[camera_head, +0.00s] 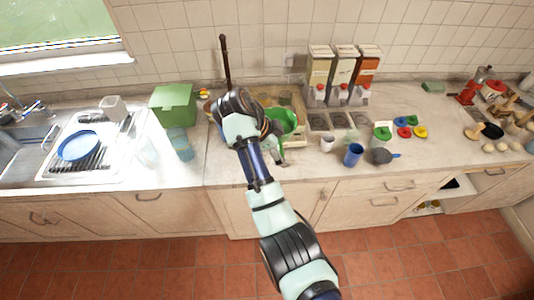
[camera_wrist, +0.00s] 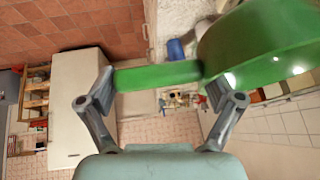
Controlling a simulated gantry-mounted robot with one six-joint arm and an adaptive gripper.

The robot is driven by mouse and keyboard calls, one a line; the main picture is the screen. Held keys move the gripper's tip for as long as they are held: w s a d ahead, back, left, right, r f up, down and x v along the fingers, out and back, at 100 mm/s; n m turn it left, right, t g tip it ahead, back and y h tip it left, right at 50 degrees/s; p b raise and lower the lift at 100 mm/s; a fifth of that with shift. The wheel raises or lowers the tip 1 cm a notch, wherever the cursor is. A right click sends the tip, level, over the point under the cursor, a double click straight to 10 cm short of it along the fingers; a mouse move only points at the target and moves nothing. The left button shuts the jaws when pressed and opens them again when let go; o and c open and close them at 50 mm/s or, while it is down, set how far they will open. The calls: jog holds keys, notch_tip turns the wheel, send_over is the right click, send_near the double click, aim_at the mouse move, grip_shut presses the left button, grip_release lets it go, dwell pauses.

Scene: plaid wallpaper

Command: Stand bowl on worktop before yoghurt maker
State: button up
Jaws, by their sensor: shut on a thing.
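In the wrist view the glossy green bowl (camera_wrist: 265,45) fills the upper right, with a flat green handle-like part reaching left between my fingers. My gripper (camera_head: 277,143) is shut on this part; its two fingers show on either side of it in the wrist view (camera_wrist: 162,88). The bowl appears held at or just above the worktop (camera_head: 235,172); contact cannot be told. I cannot clearly make out which thing is the yoghurt maker.
A green box (camera_head: 173,104) and clear glasses stand left.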

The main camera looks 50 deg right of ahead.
notch_tip(320, 180, down, 20)
jog(key=b, duration=1.1)
jog(key=shift+f, duration=0.1)
jog(key=o, duration=1.5)
jog(key=shift+a, duration=0.1)
jog(key=shift+c, duration=0.2)
jog(key=p+v, duration=0.3)
jog(key=v, duration=0.9)
jog(key=shift+p, duration=0.35)
